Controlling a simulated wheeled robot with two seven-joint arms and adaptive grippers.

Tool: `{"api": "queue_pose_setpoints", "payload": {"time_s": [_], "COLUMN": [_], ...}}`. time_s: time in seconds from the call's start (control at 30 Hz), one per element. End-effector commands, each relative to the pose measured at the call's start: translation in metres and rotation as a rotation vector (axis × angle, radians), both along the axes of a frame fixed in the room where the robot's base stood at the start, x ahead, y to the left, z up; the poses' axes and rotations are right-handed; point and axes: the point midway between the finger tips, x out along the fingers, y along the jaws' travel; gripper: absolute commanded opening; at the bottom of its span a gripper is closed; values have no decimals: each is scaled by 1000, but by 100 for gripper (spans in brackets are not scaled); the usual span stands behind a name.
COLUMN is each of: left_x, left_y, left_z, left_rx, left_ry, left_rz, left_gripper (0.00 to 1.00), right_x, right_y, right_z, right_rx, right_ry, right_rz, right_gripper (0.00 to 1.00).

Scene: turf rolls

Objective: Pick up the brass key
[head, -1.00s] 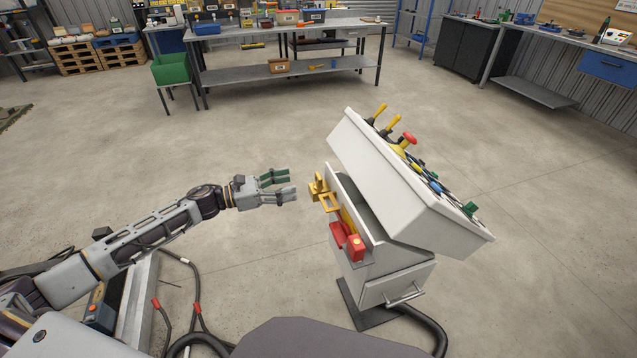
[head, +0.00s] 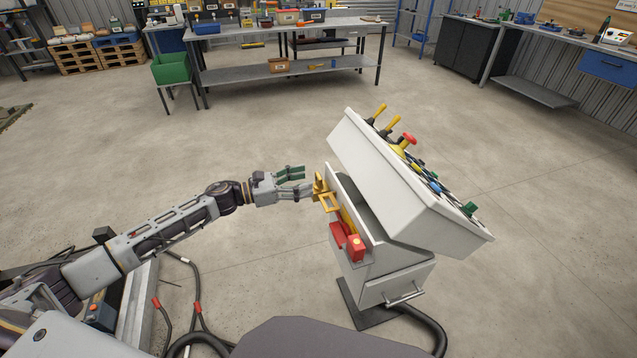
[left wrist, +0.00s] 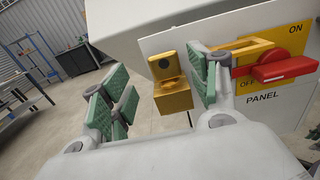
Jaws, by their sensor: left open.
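A small brass-coloured piece (left wrist: 167,63), which looks like the key, stands upright on a gold block (left wrist: 173,97) at the panel's side in the left wrist view. It has a round dark spot on its face. In the head view it shows as a gold shape (head: 319,185) at the console's left edge. My left gripper (head: 298,182) is open, its fingertips close beside this piece. In the left wrist view the piece appears between the green-padded fingers (left wrist: 158,88); I cannot tell whether either touches. The right gripper is out of view.
The white console (head: 395,175) with levers and knobs leans over the panel. A red handle (left wrist: 280,70) and a yellow bar (left wrist: 240,52) sit close to the right finger. Workbenches (head: 290,68) stand far behind. The floor left of the console is clear, with cables near my base.

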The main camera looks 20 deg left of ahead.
Motion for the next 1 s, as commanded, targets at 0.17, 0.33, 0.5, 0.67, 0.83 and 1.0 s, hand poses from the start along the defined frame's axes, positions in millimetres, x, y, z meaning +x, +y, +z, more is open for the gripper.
{"api": "queue_pose_setpoints", "payload": {"time_s": [0.17, 0.33, 0.5, 0.67, 0.83, 1.0], "left_x": [0, 3, 7, 13, 20, 24], "left_y": [0, -6, -17, -28, -39, -45], "left_z": [0, 2, 4, 6, 5, 5], "left_rx": [0, -1, -1, -2, -2, -1], "left_ry": [0, -1, -2, -1, -1, -1], "left_rz": [0, 0, -2, -1, 0, 0], "left_gripper": [61, 61, 61, 61, 61, 61], "right_x": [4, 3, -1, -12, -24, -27], "right_y": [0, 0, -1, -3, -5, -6], "right_z": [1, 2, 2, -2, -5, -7], "right_rx": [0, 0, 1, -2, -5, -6], "right_ry": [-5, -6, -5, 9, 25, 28], "right_rz": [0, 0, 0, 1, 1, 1], "right_gripper": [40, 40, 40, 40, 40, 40]}}
